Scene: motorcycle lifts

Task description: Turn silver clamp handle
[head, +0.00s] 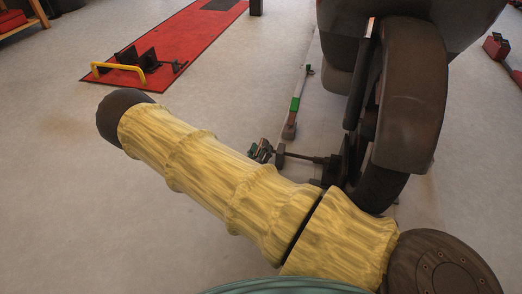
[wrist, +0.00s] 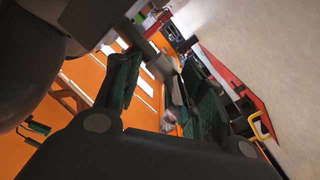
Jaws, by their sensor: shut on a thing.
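In the head view, a thin dark clamp rod (head: 305,157) runs from the dark clamp (head: 339,168) beside the motorcycle wheel toward the left. My gripper (head: 262,151) shows small beyond my yellow arm, its green pads at the rod's left end. The silver handle itself is too small and covered to make out there. In the wrist view, the two green-padded fingers of my gripper (wrist: 163,88) stand apart, with dark and grey shapes between them. My gripper is shut on the clamp handle, though the exact grip is hard to see.
The motorcycle wheel (head: 408,95) stands close to the right of the clamp. A grey bar with a green part (head: 294,104) lies behind the gripper. A red lift platform (head: 175,45) with a yellow bar (head: 119,69) is at the back left. Floor between is clear.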

